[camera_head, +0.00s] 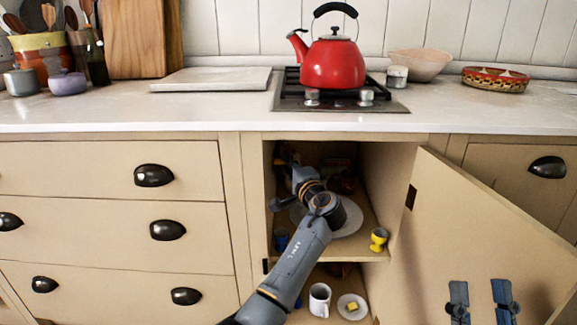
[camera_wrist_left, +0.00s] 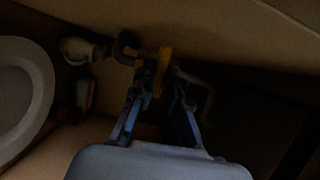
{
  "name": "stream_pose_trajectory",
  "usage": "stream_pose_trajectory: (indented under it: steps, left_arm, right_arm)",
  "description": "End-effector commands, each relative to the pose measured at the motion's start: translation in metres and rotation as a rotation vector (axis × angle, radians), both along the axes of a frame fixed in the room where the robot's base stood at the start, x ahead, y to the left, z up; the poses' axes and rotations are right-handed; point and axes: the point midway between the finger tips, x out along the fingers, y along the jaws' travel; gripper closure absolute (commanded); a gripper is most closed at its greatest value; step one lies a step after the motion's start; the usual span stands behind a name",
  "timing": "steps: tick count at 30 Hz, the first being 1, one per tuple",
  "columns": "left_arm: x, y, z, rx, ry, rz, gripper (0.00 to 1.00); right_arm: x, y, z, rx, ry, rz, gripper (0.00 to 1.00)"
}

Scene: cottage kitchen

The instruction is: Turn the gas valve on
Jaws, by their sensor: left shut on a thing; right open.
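The gas valve shows in the left wrist view as a yellow handle (camera_wrist_left: 164,62) on a dark pipe fitting, deep in the dim cabinet. My left gripper (camera_wrist_left: 155,82) is shut on the yellow handle, one finger on each side of it. In the head view my left arm reaches into the open cabinet below the stove, and the valve cannot be made out there. My right gripper (camera_head: 481,298) is open and empty, low in front of the open cabinet door.
The open cabinet door (camera_head: 470,235) stands out on the right. A plate (camera_head: 349,219) and a yellow cup (camera_head: 379,239) are on the upper shelf. A white mug (camera_head: 319,299) is below. A red kettle (camera_head: 333,66) stands on the stove (camera_head: 300,102).

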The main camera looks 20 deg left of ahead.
Motion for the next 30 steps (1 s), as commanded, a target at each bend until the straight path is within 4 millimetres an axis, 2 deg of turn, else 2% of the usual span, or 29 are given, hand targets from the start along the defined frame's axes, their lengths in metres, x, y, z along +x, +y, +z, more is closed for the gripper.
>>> stream_pose_trajectory:
  steps: [2, 8, 14, 18, 23, 26, 30]
  left_arm:
    - [0.000, 0.000, 0.001, -0.016, -0.004, 0.001, 1.00]
    - [0.000, 0.000, 0.003, -0.103, -0.028, 0.000, 1.00]
    - [0.000, 0.000, 0.005, -0.256, -0.071, 0.000, 1.00]
    - [0.000, 0.001, 0.007, -0.382, -0.108, 0.001, 1.00]
    - [-0.001, 0.002, 0.008, -0.518, -0.146, 0.002, 1.00]
    - [-0.001, 0.002, 0.008, -0.597, -0.170, 0.001, 1.00]
    - [-0.001, 0.003, 0.009, -0.704, -0.200, 0.003, 1.00]
  right_arm:
    - [0.002, 0.000, 0.000, -0.003, 0.012, 0.000, 0.59]
    - [0.017, 0.002, -0.018, -0.040, 0.143, -0.007, 0.59]
    - [0.036, 0.002, -0.051, -0.102, 0.359, -0.019, 0.59]
    - [0.046, -0.001, -0.088, -0.160, 0.573, -0.033, 0.59]
    - [0.044, -0.009, -0.137, -0.228, 0.835, -0.046, 0.59]
    - [0.035, -0.016, -0.167, -0.269, 1.004, -0.057, 0.59]
    - [0.010, -0.028, -0.207, -0.325, 1.247, -0.068, 0.59]
